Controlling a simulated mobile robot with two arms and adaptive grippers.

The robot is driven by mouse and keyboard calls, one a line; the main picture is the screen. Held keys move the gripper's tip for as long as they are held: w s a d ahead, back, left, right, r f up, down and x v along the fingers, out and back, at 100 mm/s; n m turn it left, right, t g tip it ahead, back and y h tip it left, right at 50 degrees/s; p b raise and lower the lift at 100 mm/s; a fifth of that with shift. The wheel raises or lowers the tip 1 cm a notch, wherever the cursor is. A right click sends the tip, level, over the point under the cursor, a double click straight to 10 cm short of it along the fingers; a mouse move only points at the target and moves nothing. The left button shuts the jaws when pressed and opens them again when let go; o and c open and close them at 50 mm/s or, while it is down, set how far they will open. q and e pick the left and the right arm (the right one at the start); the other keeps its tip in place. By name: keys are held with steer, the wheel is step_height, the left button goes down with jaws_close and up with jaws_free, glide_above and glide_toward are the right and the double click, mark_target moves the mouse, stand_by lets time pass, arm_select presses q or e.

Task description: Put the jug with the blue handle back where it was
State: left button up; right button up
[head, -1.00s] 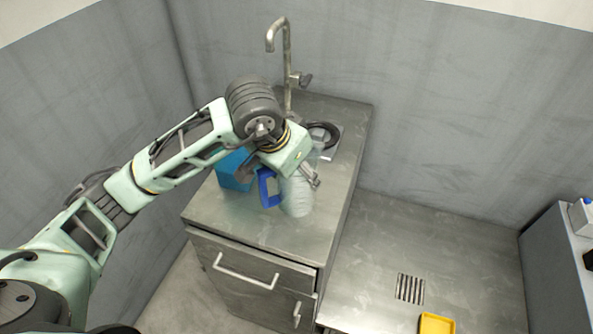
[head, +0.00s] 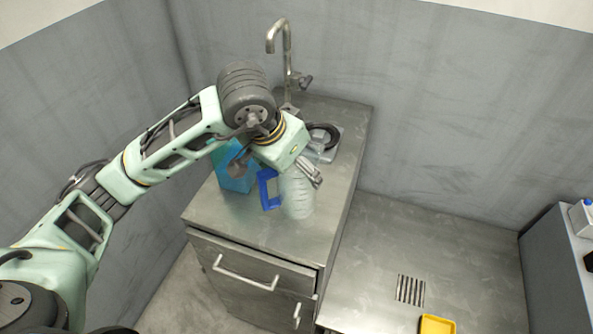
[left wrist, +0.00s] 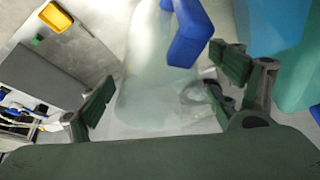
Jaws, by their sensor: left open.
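The jug (head: 297,196) is translucent with a blue handle (head: 267,190) on its left side. It stands upright on the steel counter (head: 240,222), near its right edge. My left gripper (head: 311,173) is open at the jug's upper part and partly hides its top. In the left wrist view, the jug's pale body (left wrist: 150,75) shows between the spread fingers of the left gripper (left wrist: 168,80), with the blue handle (left wrist: 188,35) close to the right finger. I cannot tell whether a finger touches the jug. My right gripper is not in view.
A teal-blue container (head: 232,178) stands behind and left of the jug, partly hidden by my arm. A black ring-shaped item (head: 325,133) lies at the back near the tap (head: 287,65). A yellow tray (head: 437,324) is at lower right. The counter's front is clear.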

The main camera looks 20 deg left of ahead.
arm_select(q)
steer(key=v, duration=0.9)
steer(key=shift+s+r, duration=0.1)
